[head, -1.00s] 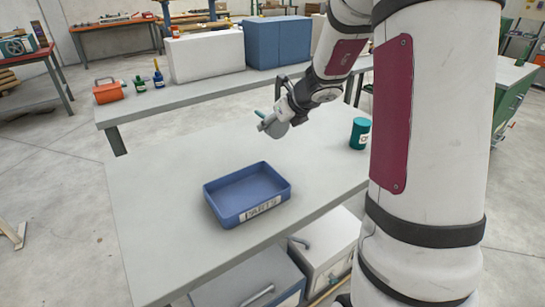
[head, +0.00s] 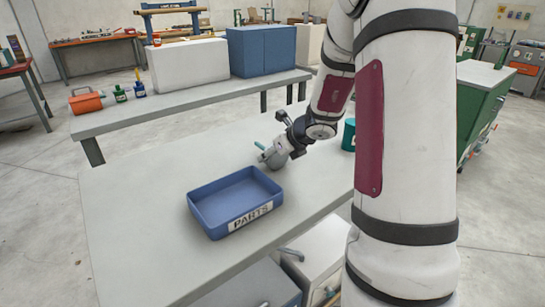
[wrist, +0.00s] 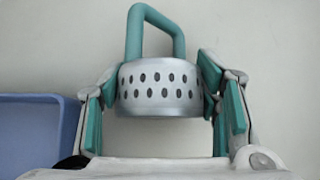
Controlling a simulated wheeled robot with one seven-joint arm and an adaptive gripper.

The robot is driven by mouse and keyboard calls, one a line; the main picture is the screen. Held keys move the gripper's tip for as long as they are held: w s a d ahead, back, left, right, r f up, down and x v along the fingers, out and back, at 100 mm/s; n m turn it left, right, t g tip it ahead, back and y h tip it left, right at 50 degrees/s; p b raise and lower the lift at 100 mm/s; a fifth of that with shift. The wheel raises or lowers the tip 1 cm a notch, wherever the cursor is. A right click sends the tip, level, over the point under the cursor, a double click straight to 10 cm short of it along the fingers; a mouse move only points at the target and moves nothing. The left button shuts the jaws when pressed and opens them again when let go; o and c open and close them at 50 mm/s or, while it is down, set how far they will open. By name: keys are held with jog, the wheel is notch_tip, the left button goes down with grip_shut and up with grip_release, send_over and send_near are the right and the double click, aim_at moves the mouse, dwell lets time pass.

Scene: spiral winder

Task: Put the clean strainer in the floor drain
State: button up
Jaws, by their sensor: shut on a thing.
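The strainer (wrist: 160,92) is a silver perforated cup with a teal loop handle, in the middle of the wrist view. My gripper (wrist: 160,97) is shut on its sides, with teal finger pads at its left and right. In the head view my gripper (head: 272,155) is over the grey table, beyond the right back corner of the blue tray, and the strainer (head: 277,162) shows as a small grey shape at its tip. I cannot tell whether the strainer touches the table. I see no floor drain in these views.
The blue PARTS tray (head: 207,222) stands on the grey table (head: 125,215), close left of my gripper. A teal canister (head: 349,134) stands to the right, partly behind my arm. A back bench (head: 100,123) holds boxes and bottles. The table's left part is clear.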

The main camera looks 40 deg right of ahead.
dwell(0.3)
jog(key=o, duration=1.3)
jog(key=shift+f, duration=0.1)
